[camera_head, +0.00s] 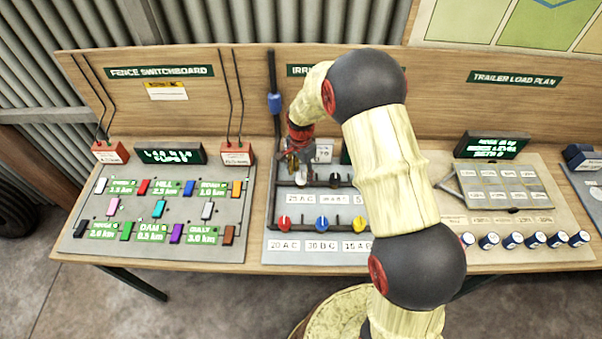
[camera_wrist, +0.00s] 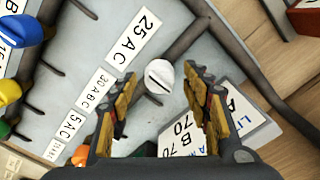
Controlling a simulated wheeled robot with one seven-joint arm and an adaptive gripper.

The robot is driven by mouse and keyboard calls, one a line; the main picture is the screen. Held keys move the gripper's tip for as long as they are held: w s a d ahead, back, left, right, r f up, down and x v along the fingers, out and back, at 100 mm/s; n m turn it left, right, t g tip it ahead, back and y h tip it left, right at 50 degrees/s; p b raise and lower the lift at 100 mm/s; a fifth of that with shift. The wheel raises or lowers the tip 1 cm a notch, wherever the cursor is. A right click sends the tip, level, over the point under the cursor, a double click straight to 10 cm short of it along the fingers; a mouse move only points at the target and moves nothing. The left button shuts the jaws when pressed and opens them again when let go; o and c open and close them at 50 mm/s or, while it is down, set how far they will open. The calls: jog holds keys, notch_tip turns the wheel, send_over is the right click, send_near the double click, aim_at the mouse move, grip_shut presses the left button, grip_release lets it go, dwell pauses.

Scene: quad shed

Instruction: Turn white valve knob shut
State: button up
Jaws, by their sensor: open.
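The white valve knob (camera_head: 301,180) is on the middle panel, on the upper dark pipe. In the wrist view the white knob (camera_wrist: 159,76) is round, with a dark slanted line across its face. My gripper (camera_head: 295,166) is just above and behind it in the head view. In the wrist view my gripper (camera_wrist: 160,80) is open, with one yellow-padded finger on each side of the knob. Gaps show between the knob and both fingers, and nothing is held. I cannot tell the fingers' exact height above the panel.
Red (camera_head: 285,223), blue (camera_head: 322,224) and yellow (camera_head: 358,225) knobs sit lower on the panel. The fence switchboard (camera_head: 160,215) is left. A white label card (camera_wrist: 245,118) lies close to the right finger. My arm hides the panel's right part.

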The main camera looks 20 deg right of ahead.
aim_at(301, 174)
jog(key=shift+r, duration=0.1)
notch_tip(301, 174, up, 12)
dwell(0.5)
dwell(0.4)
